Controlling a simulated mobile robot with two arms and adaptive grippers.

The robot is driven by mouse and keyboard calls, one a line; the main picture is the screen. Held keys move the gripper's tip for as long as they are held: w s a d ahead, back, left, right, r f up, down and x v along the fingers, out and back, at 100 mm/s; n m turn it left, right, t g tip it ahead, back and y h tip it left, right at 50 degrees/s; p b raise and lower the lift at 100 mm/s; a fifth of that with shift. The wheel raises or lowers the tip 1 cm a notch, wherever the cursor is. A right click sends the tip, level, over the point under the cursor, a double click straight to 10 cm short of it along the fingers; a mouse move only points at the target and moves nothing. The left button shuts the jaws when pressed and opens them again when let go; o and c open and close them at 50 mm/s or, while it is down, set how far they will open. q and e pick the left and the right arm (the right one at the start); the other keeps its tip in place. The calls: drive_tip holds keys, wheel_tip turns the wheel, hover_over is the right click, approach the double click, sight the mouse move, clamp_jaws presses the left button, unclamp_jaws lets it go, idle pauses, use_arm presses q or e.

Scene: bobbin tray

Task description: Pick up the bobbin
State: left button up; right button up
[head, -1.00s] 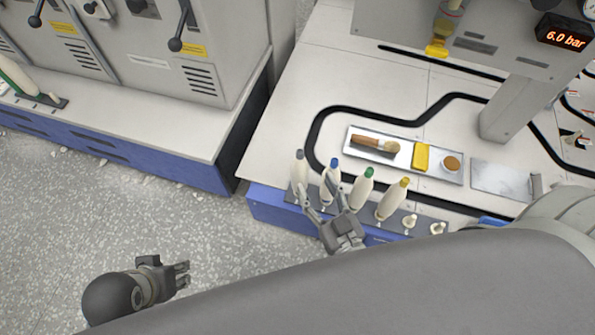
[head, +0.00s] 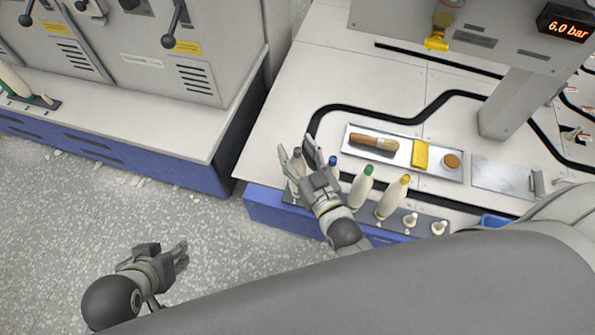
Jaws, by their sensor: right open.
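White bobbins with coloured tips stand upright in a row on a dark strip (head: 385,228) at the table's front edge. The green-tipped bobbin (head: 362,188) and yellow-tipped bobbin (head: 393,198) show clearly. My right gripper (head: 297,148) is open above the left end of the row. The grey-tipped bobbin (head: 293,187) is partly hidden behind its fingers, and I cannot tell whether they touch it. The blue-tipped bobbin (head: 333,160) shows mostly its tip beside the hand. My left gripper (head: 183,254) hangs low over the floor at lower left, away from the bobbins; its opening is unclear.
Two small white pegs (head: 439,228) stand at the strip's right end. A grey post (head: 512,105) rises at the right.

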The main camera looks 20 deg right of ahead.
drive_tip(key=shift+c, duration=0.4)
clamp_jaws()
drive_tip(key=shift+r, duration=0.1)
